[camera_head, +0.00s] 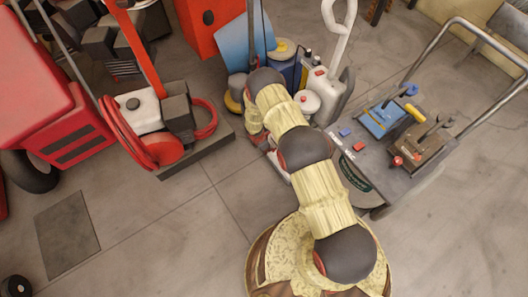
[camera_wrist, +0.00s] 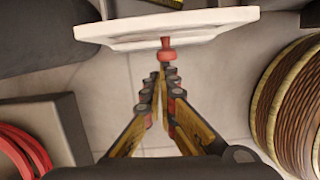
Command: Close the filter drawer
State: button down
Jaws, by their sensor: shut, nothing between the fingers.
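In the wrist view a white drawer front (camera_wrist: 215,26) crosses the top of the picture. A red knob (camera_wrist: 166,48) sticks out from its lower middle. I take this panel to be the filter drawer; how far it stands out cannot be told. My gripper (camera_wrist: 161,76) is shut and empty, its fingertips just short of the knob. Whether they touch it is unclear. In the head view my arm covers most of the drawer's area, and the gripper is largely hidden behind it.
A red-hosed machine (camera_head: 150,115) stands left on a dark base (camera_head: 205,150). A grey cart (camera_head: 375,180) with tools stands right. A white upright machine (camera_head: 332,92) is behind my arm. A brown ribbed roll (camera_wrist: 295,110) lies right in the wrist view. Floor at lower left is mostly clear.

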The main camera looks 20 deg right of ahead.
jog(key=d, duration=0.1)
jog(key=w+d, duration=0.1)
jog(key=d, duration=0.3)
jog(key=shift+w, duration=0.3)
